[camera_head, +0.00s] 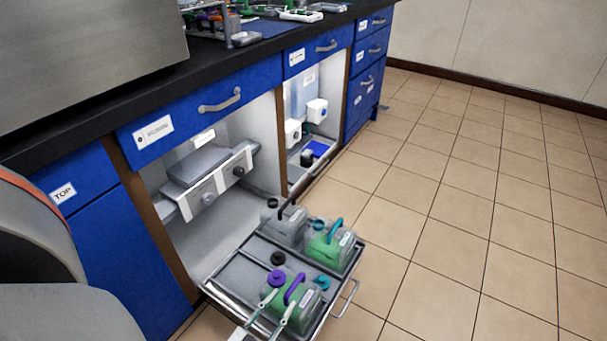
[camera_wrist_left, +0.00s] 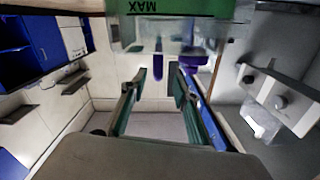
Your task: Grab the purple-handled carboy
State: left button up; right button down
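The purple-handled carboy (camera_head: 304,310) stands in the pulled-out tray, low in the head view, with green liquid inside. Its purple handle (camera_head: 294,288) and a purple cap (camera_head: 276,278) are on top. My left gripper (camera_head: 279,299) comes in from below, its two fingers apart, in front of the carboy near the cap and handle. In the left wrist view the carboy's green body with an upside-down MAX mark (camera_wrist_left: 170,10) fills the top. The open fingers (camera_wrist_left: 160,74) show a gap between them, close to the purple parts. Contact cannot be told. My right gripper is not in view.
A teal-handled green carboy (camera_head: 333,249) and a grey carboy with a black handle (camera_head: 286,229) stand further back in the tray (camera_head: 235,285). The open cabinet holds a grey unit (camera_head: 208,185). The tiled floor (camera_head: 470,230) to the right is clear.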

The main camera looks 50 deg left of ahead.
aim_at(296, 282)
pick_arm(q)
jog(key=shift+x, duration=1)
jog(key=b+x, duration=0.1)
jog(key=x, duration=0.4)
jog(key=shift+d+r+b, duration=0.1)
jog(key=shift+d+b, duration=0.05)
jog(key=shift+b, duration=0.15)
jog(key=shift+w+r, duration=0.1)
jog(key=shift+w, duration=0.15)
grip_shut()
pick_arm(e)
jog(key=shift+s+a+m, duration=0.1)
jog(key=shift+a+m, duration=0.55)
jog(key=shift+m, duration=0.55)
pick_arm(q)
jog(key=shift+w+r, duration=0.1)
jog(key=shift+r, duration=0.1)
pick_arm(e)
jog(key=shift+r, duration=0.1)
